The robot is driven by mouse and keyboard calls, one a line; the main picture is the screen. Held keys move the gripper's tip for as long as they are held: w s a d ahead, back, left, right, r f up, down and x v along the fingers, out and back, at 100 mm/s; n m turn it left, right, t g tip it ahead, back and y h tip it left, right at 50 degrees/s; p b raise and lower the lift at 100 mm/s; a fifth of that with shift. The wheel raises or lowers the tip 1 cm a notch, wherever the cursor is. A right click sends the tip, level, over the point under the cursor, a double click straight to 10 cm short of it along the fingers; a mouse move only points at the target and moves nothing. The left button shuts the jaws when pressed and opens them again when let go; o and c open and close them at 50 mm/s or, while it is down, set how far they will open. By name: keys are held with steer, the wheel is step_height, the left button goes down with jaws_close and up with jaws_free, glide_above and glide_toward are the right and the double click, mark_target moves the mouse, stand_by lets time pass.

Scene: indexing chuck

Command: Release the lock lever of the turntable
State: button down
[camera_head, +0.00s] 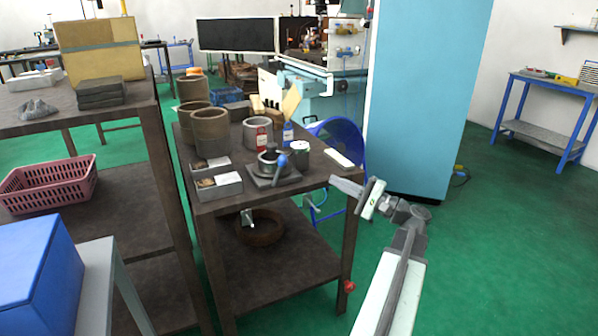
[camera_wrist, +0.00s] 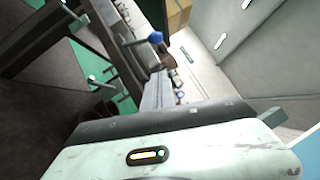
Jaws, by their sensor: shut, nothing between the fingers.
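The turntable (camera_head: 262,181) is a dark square base with a round chuck (camera_head: 268,163) on the front right part of the middle workbench. In the wrist view, a grey rod with a blue knob (camera_wrist: 156,37) shows near the top, tilted by the camera's roll. My gripper (camera_head: 336,182) is shut and empty, to the right of the turntable and apart from it, by the bench's right edge. The fingertips are small in the head view.
A white flat piece (camera_head: 340,158) lies near the right edge. Green floor is free at right.

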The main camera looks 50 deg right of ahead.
mark_target(278, 171)
steer(key=p+x, duration=0.1)
steer(key=x, duration=0.3)
steer(key=a+p+x, duration=0.1)
steer(key=x, duration=0.3)
steer(key=a+p+x, duration=0.1)
steer(key=x, duration=0.3)
steer(key=shift+s+r, duration=0.3)
steer(key=shift+w+a+r, duration=0.1)
steer(key=shift+w+a, duration=0.25)
steer(key=shift+a, duration=0.15)
steer(key=shift+r+p, duration=0.15)
steer(key=shift+p, duration=0.25)
